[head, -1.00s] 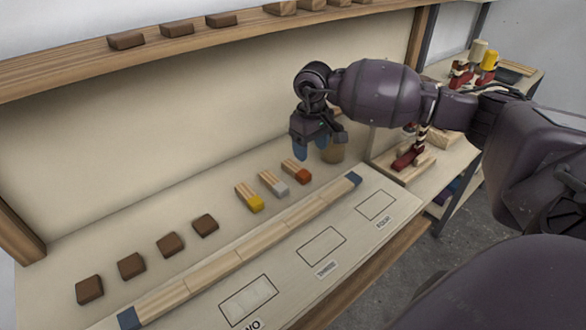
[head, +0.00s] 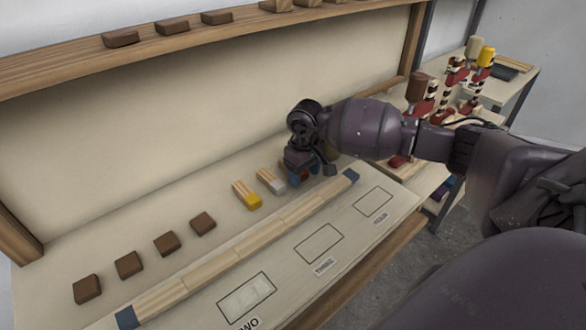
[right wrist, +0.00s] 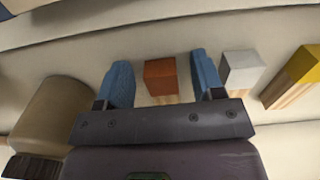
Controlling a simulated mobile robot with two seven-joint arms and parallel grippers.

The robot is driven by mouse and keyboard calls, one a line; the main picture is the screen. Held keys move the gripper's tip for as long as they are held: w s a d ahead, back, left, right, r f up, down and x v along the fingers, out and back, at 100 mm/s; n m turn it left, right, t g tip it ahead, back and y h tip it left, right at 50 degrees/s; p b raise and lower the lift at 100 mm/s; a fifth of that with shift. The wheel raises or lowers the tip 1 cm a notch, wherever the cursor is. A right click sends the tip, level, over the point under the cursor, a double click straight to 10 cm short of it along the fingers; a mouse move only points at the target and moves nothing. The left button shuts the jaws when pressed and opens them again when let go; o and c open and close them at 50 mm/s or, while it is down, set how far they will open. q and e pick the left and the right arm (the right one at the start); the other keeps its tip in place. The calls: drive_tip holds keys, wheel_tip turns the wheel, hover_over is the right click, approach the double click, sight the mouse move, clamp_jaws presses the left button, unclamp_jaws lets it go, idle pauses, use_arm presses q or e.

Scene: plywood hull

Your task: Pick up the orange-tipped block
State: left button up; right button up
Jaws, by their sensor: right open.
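The orange-tipped block (right wrist: 161,78) lies on the bench between the two blue fingers of my right gripper (right wrist: 163,80) in the right wrist view. The fingers are open, with a gap on each side of the block. In the head view my right gripper (head: 303,172) is low over the bench and mostly hides the block. A white-tipped block (head: 272,181) and a yellow-tipped block (head: 247,195) lie to its left; they also show in the right wrist view. My left gripper is not in view.
Several brown blocks (head: 165,243) lie in a row at the left. A pale wooden strip with blue ends (head: 235,255) runs in front, beside a board with outlined rectangles (head: 318,243). A tan cylinder (right wrist: 55,112) stands close to my right gripper. A shelf (head: 60,66) runs above.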

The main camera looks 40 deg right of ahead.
drive_tip(key=c, duration=1)
drive_tip(key=shift+r, duration=0.1)
